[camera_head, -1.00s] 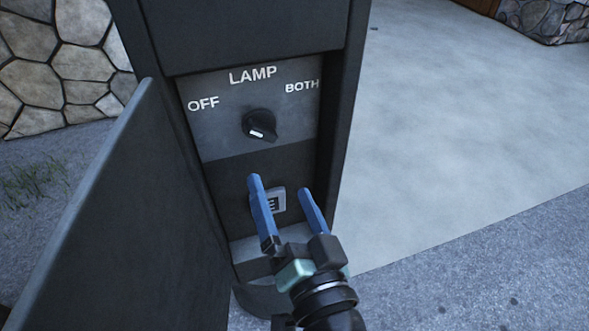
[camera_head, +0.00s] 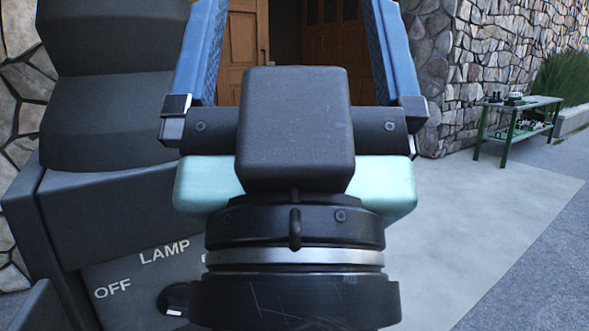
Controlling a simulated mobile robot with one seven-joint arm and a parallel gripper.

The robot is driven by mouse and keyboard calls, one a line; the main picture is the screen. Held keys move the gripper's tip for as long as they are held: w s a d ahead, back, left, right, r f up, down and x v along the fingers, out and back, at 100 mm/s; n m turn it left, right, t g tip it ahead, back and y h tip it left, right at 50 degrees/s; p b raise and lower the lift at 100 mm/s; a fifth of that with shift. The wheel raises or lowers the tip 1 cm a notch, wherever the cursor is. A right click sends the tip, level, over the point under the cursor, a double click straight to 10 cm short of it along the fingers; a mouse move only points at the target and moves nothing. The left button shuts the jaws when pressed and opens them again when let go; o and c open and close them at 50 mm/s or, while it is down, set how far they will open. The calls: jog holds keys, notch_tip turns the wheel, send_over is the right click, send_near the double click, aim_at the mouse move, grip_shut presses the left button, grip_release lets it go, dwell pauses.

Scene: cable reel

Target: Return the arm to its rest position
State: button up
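My gripper (camera_head: 296,50) fills the middle of the head view, raised close to the camera. Its two blue fingers stand wide apart and point up, with nothing seen between them but the background. Its black and pale green body hides part of the dark lamp post (camera_head: 105,220) behind it. On the post's panel, the words OFF and LAMP show, and the black knob (camera_head: 176,298) is partly visible at the lower edge. The rest of the panel is hidden by my gripper.
The post stands close at the left. Stone walls (camera_head: 440,75) and a brown wooden door (camera_head: 247,50) are behind. A green table (camera_head: 518,125) with small items stands at the far right. The pale paving (camera_head: 490,205) at the right is clear.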

notch_tip(320, 180, up, 29)
jog(key=p, duration=2.9)
